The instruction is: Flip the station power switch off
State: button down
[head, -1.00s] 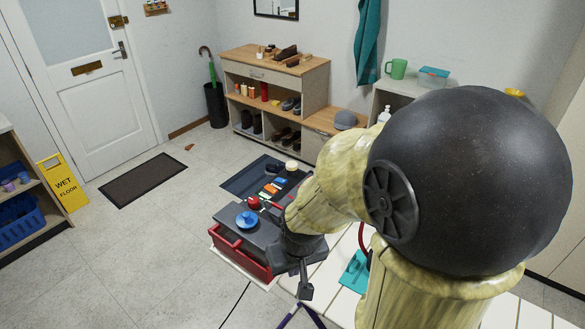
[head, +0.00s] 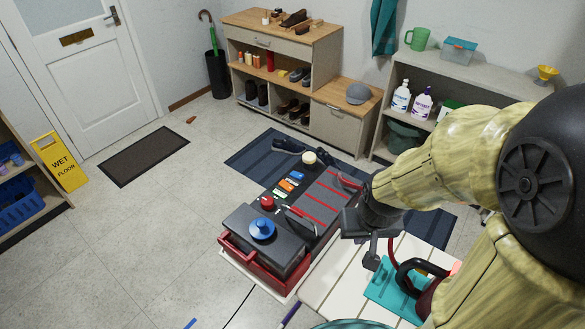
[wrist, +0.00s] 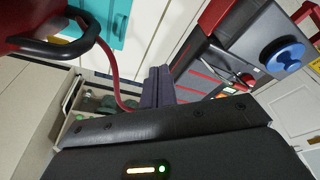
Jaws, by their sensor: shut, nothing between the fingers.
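My gripper (head: 372,262) is shut and empty, to the right of the station, pointing down. In the wrist view its closed fingers (wrist: 158,75) are apart from the station (wrist: 225,55).
A white slatted surface (head: 330,285) lies below my gripper, with a teal object (head: 390,293) and a dark red item with a black handle (head: 408,272) close by. Shelves (head: 480,80) stand behind. Open floor (head: 180,230) lies left of the station, with a wet-floor sign (head: 60,162).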

dwell(0.3)
notch_tip(320, 180, up, 5)
jog(key=n+g+y+p, duration=0.15)
jog(key=n+p, duration=0.55)
jog(key=n, duration=2.1)
send_over(282, 180)
jog(key=s+d, duration=0.2)
jog(key=shift+s+d+r, duration=0.1)
jog(key=shift+s+d, duration=0.05)
jog(key=f+p, duration=0.1)
jog(key=f, duration=0.3)
jog(key=w+a+f+p, duration=0.1)
jog(key=f+p, duration=0.1)
jog(key=f, duration=0.3)
jog(key=a+f+p, duration=0.1)
jog(key=f, duration=0.3)
jog(key=shift+w+f, duration=0.3)
jog(key=shift+f, duration=0.1)
jog(key=shift+w, duration=0.15)
